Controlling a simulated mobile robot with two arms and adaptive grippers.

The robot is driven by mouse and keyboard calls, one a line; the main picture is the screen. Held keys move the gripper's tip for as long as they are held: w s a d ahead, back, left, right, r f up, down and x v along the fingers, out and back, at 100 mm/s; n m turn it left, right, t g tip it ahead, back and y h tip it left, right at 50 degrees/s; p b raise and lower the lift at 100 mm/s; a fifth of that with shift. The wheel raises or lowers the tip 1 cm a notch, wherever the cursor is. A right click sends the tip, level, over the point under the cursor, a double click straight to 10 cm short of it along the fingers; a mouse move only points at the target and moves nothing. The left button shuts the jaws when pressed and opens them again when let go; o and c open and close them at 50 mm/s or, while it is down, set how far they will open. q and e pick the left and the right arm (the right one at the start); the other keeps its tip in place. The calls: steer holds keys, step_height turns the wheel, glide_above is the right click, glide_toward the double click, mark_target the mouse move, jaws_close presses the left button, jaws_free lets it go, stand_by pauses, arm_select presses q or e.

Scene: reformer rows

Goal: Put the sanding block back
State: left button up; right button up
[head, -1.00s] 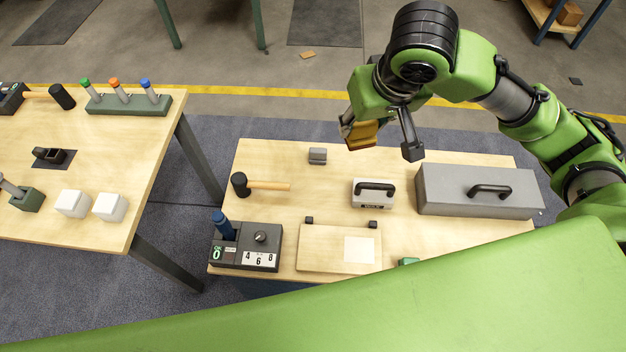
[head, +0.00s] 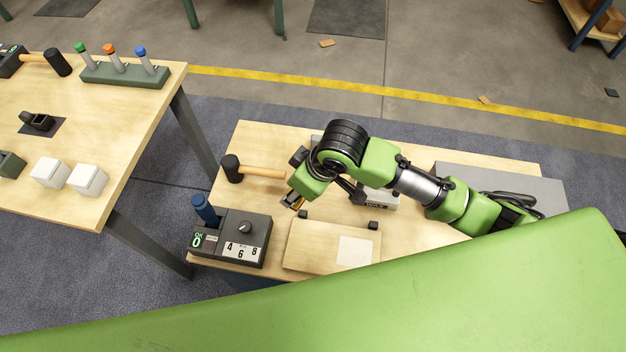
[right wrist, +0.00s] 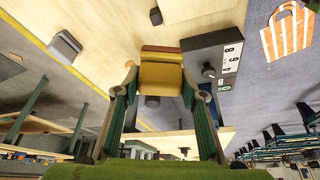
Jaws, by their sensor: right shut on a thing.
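My right gripper (head: 298,200) is shut on a yellow-and-brown block, which I take to be the sanding block (right wrist: 162,70). In the right wrist view the block lies between the two fingers, with its brown part on the far side. In the head view only a small yellow corner of the block (head: 291,198) shows past the gripper. The gripper is above the low table, between the mallet and the wooden board with a pale square (head: 304,250). I cannot tell how high the block is above the table. My left gripper is in neither view.
On the low table are a mallet (head: 264,173), a dark dial box (head: 247,238) with a blue-handled tool (head: 205,210), and a large grey case (head: 545,187) partly behind my arm. A small grey block (right wrist: 65,45) shows in the wrist view. Another table (head: 120,130) stands left.

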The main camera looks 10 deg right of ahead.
steer(key=w+d+f, duration=0.2)
steer(key=w, duration=0.1)
steer(key=w+d+f, duration=0.1)
steer(key=w+f, duration=0.2)
steer(key=w+d+f, duration=0.2)
steer(key=w+f, duration=0.1)
steer(key=shift+d+f, duration=0.1)
steer(key=shift+d, duration=0.25)
steer(key=shift+w+d+f, duration=0.1)
steer(key=shift+w+f, duration=0.1)
steer(key=shift+f, duration=1.5)
steer(key=shift+f, duration=0.2)
steer(key=o, duration=1.1)
steer(key=shift+c, duration=0.2)
